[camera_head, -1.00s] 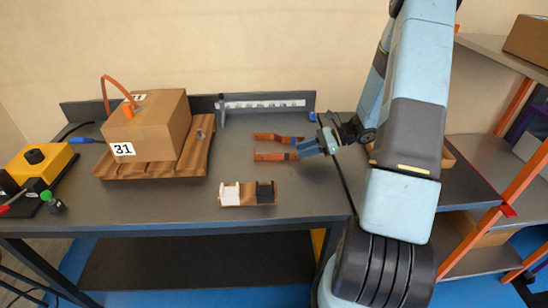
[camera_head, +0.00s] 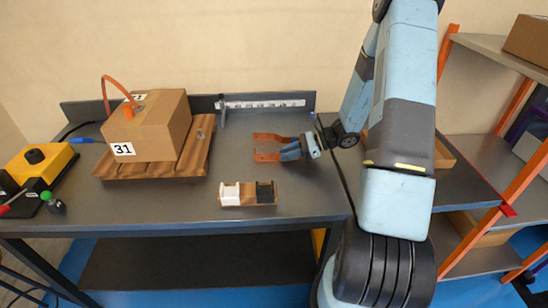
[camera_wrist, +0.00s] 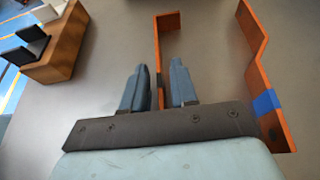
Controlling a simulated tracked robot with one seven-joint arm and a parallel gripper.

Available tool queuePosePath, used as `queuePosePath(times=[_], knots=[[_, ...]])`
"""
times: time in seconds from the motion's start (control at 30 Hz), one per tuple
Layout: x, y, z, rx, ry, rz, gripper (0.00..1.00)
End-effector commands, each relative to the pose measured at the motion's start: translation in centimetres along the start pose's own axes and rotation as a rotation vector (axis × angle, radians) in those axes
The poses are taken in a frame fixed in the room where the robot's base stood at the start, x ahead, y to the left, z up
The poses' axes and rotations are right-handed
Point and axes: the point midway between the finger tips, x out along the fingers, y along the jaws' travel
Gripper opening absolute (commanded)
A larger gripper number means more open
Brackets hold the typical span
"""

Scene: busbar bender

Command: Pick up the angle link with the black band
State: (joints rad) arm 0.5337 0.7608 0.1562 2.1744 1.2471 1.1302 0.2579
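Two copper-coloured angle links lie on the grey bench. The nearer link (camera_head: 266,157) is at left in the wrist view (camera_wrist: 157,50), with a bent far end. A dark patch on it, seemingly the black band (camera_wrist: 160,82), shows between my fingers. The farther link (camera_head: 268,135) has a blue band (camera_wrist: 267,102) and stands at right in the wrist view. My gripper (camera_head: 285,152) is open, with its fingers (camera_wrist: 158,82) on either side of the nearer link. Thin gaps show on both sides, so I see no grip on it.
A wooden holder (camera_head: 248,205) with a white and a black block stands in front of the links. A cardboard box (camera_head: 150,125) marked 31 sits on a wooden pallet at left. A yellow control box (camera_head: 40,165) is farther left. A back rail (camera_head: 262,104) runs behind.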

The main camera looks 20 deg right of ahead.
Motion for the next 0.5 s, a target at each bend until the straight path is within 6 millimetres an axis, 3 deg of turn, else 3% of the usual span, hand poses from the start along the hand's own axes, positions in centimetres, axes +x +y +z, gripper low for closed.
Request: queuePosePath(times=[0.27, 0.5], knots=[[-0.02, 0.0, 0.0, 0.0, 0.0, 0.0, 0.01], [-0.02, 0.0, 0.01, 0.0, 0.0, 0.0, 0.0]])
